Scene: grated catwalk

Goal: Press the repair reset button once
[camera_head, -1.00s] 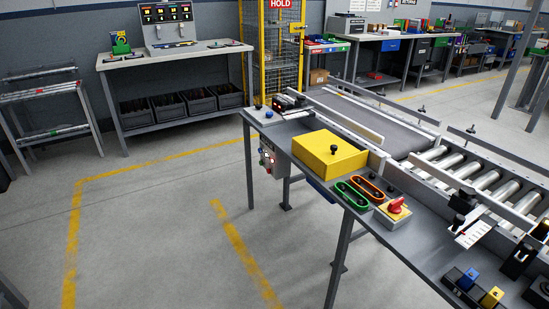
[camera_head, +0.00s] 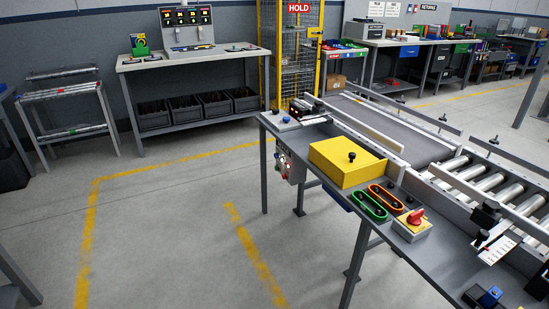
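No label reading repair reset can be made out, so I cannot tell which button is that one. A small grey box with a blue button (camera_head: 287,119) sits at the far left corner of the grey workbench (camera_head: 300,136). A control box (camera_head: 285,165) with red and other small buttons hangs on the bench's left side, below the top. A red rotary switch (camera_head: 415,217) on a yellow and grey box stands at the bench's front edge. Neither of my grippers is in view.
A yellow box (camera_head: 346,162) and green (camera_head: 369,205) and orange (camera_head: 385,198) oval pieces lie on the bench. A roller conveyor (camera_head: 487,182) runs behind it. A panel bench (camera_head: 190,60) stands at the back left. The yellow-marked floor (camera_head: 170,235) is open.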

